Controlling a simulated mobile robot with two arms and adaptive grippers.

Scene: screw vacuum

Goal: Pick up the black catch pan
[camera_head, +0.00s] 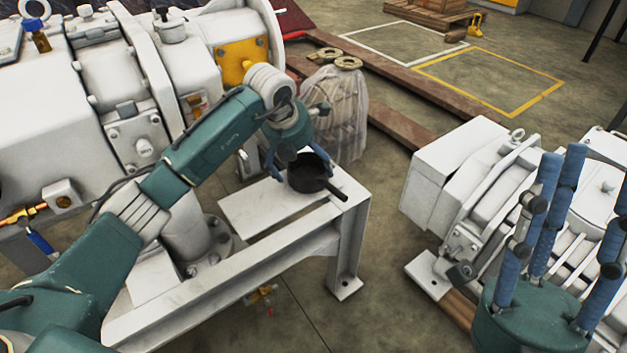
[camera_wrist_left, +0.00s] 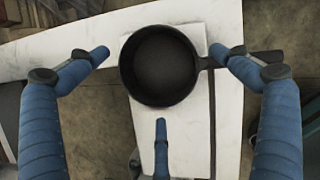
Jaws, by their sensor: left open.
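The black catch pan (camera_head: 306,172) is round with a short straight handle. It sits on the white metal stand (camera_head: 245,207), and its handle points to the lower right in the head view. My left gripper (camera_head: 296,157) is open just above the pan and partly covers its far side. In the left wrist view the pan (camera_wrist_left: 158,66) lies between the spread blue fingers, with its handle passing under the right finger. The pan looks empty. My right gripper (camera_head: 548,215) stands at the lower right with its blue fingers pointing up, spread apart and empty.
A large white vacuum machine (camera_head: 75,100) stands behind the stand at left. A second white machine (camera_head: 480,190) is at right. A plastic-wrapped bundle (camera_head: 338,110) stands behind the pan. Brown beams (camera_head: 400,125) lie on the floor. A pallet (camera_head: 430,15) is far back.

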